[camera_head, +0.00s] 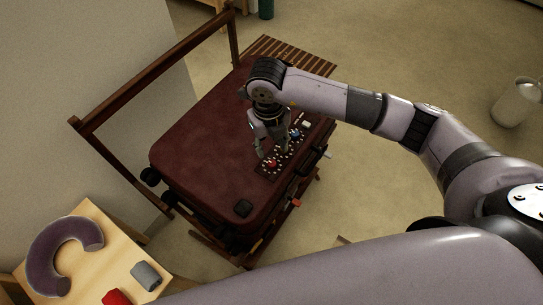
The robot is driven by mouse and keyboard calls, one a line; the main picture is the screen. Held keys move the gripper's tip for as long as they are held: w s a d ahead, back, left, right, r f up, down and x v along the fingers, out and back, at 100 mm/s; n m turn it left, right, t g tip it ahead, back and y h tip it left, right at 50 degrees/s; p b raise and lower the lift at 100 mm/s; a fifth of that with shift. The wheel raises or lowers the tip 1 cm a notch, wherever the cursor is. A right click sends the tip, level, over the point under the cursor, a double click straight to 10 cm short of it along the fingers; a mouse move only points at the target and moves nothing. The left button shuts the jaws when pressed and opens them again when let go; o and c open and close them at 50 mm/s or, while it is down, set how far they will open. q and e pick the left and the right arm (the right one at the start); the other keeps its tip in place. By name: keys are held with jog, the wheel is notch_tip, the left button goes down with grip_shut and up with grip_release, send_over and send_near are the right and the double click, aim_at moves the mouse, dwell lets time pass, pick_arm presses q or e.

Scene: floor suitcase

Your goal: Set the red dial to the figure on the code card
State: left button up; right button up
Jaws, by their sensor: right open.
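A dark red suitcase (197,145) lies flat on a wooden rack. A dark dial panel (263,175) runs along its right side. The red dial (272,163) sits at the panel's near end, ringed by pale marks. A blue dial (296,134) sits farther along. My right gripper (271,153) points down over the panel, open, with its fingertips close to the red dial; I cannot tell whether they touch it. A small white piece (306,124) lies at the panel's far end; I cannot tell whether it is the code card. No figures are readable. My left gripper is not in view.
A wooden rail (150,75) stands behind the suitcase. A light wooden table (88,253) at lower left holds a purple neck pillow (62,250), a grey item (146,275) and a red item (117,297). A pale bin (515,103) stands at right. The floor between is clear.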

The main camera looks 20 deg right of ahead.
aim_at(272, 163)
notch_tip(272, 163, down, 8)
jog(key=shift+s+d+r+p, duration=0.1)
jog(key=shift+p, duration=0.3)
grip_shut()
dwell(0.4)
